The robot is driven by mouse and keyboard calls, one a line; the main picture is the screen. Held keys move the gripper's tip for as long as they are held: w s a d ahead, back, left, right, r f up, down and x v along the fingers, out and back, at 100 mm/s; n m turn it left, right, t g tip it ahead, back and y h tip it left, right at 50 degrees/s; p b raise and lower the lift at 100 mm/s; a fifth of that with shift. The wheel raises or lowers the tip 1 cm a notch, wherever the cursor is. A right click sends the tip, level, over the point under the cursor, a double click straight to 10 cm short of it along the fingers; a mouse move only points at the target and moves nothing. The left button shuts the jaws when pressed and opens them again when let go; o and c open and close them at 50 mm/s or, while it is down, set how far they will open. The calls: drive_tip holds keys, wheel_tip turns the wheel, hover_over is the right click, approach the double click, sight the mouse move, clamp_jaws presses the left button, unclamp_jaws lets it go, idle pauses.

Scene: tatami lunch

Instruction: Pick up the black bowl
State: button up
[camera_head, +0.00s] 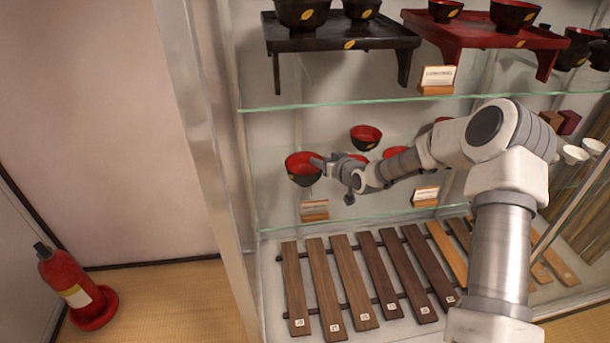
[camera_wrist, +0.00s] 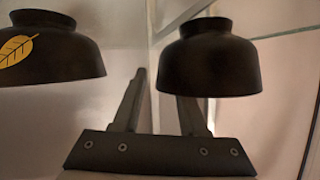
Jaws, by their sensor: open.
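Black bowls with red insides stand on the middle glass shelf in the head view. One bowl (camera_head: 301,176) is at the left end, and another bowl (camera_head: 366,144) is behind and to its right. My gripper (camera_head: 319,164) reaches in from the right, at the left bowl's right rim. In the wrist view the bowls appear upside down: a plain black bowl (camera_wrist: 210,62) and one with a gold leaf (camera_wrist: 60,55) at the left. My open gripper (camera_wrist: 160,88) shows there; the plain bowl covers its right fingertip. Contact cannot be told.
A label stand (camera_head: 314,211) is below the left bowl, and the glass shelf edge (camera_head: 290,224) runs along the front. The upper shelf holds a black tray table (camera_head: 335,42) and a red one (camera_head: 455,33). A metal frame post (camera_head: 215,150) stands at the left.

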clamp_jaws()
drive_tip(key=shift+r, duration=0.15)
